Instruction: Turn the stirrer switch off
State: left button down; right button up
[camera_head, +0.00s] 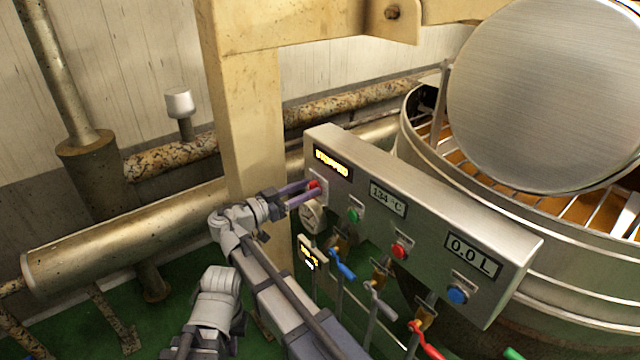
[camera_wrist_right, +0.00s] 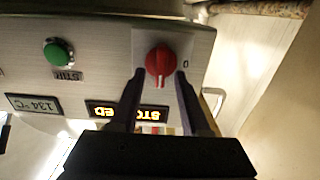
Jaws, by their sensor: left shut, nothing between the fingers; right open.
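The stirrer switch (camera_head: 314,185) is a red knob on a pale plate at the left end of the metal control panel (camera_head: 440,208). My right gripper (camera_head: 296,195) is at it. In the right wrist view the red knob (camera_wrist_right: 160,62) stands between the tips of the open fingers (camera_wrist_right: 160,75); I cannot tell whether they touch it. A "0" mark shows beside the knob. The yellow display (camera_head: 333,163) above the switch reads "STOPPED". My left arm's end (camera_head: 192,345) is at the bottom edge in the head view, away from the panel; its fingertips are not clearly visible.
The panel also has a green button (camera_head: 354,214), a red button (camera_head: 399,251), a blue button (camera_head: 457,294) and displays reading 134 °C and 0.0 L. Several coloured-handled valves hang below. A kettle (camera_head: 560,265) stands behind at right. A beige post (camera_head: 250,110) stands left of the panel.

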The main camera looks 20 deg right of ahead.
jog(key=shift+w+d, duration=0.1)
jog(key=shift+d, duration=0.25)
jog(key=shift+a, duration=0.1)
grip_shut()
dwell(0.3)
